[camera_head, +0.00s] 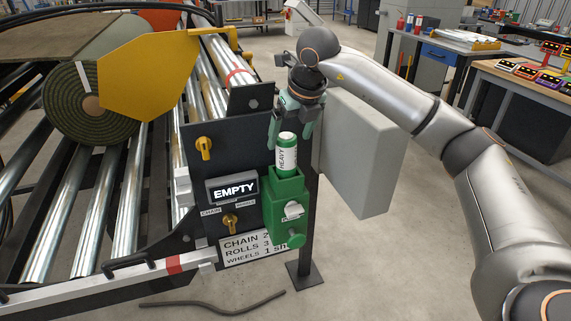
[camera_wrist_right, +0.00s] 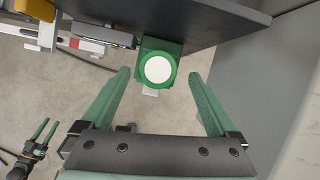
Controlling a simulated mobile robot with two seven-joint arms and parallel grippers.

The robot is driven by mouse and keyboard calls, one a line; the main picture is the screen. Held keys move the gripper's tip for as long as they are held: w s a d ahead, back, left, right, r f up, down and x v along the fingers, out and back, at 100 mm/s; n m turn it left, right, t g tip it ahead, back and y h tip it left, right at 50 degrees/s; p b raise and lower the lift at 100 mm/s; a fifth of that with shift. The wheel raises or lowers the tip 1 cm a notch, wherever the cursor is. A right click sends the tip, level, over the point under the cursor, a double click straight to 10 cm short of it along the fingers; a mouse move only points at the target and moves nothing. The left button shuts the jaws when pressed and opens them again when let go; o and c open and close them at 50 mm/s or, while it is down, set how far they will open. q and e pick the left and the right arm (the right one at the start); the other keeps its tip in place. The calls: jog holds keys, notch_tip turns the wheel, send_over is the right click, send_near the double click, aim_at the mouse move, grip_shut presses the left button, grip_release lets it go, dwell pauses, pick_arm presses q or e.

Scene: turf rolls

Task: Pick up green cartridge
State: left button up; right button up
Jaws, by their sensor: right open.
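The green cartridge (camera_head: 287,153) stands upright in a green holder (camera_head: 285,205) on the dark panel. It has a white band reading "HEAVY" and a green top. In the right wrist view its round top (camera_wrist_right: 159,69) shows a white disc. My right gripper (camera_head: 289,125) is open just above the cartridge, pointing down. In the right wrist view its green fingers (camera_wrist_right: 160,76) lie on either side of the cartridge, apart from it. My left gripper (camera_wrist_right: 44,129) shows small at the lower left of that view, its fingers apart and empty.
The panel has a display (camera_head: 232,190) reading "EMPTY", yellow knobs and a sign (camera_head: 245,246). A grey box (camera_head: 360,150) stands close right of the holder. A turf roll (camera_head: 65,108) lies on the rollers at left. A dark hose (camera_head: 215,306) lies on the floor.

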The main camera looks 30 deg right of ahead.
aim_at(283, 155)
jog(key=x, duration=0.7)
jog(key=shift+w+a+f, duration=0.1)
jog(key=shift+a+f, duration=0.05)
jog(key=shift+f, duration=0.25)
jog(key=shift+c, duration=0.2)
grip_shut()
jog(key=shift+r, duration=0.15)
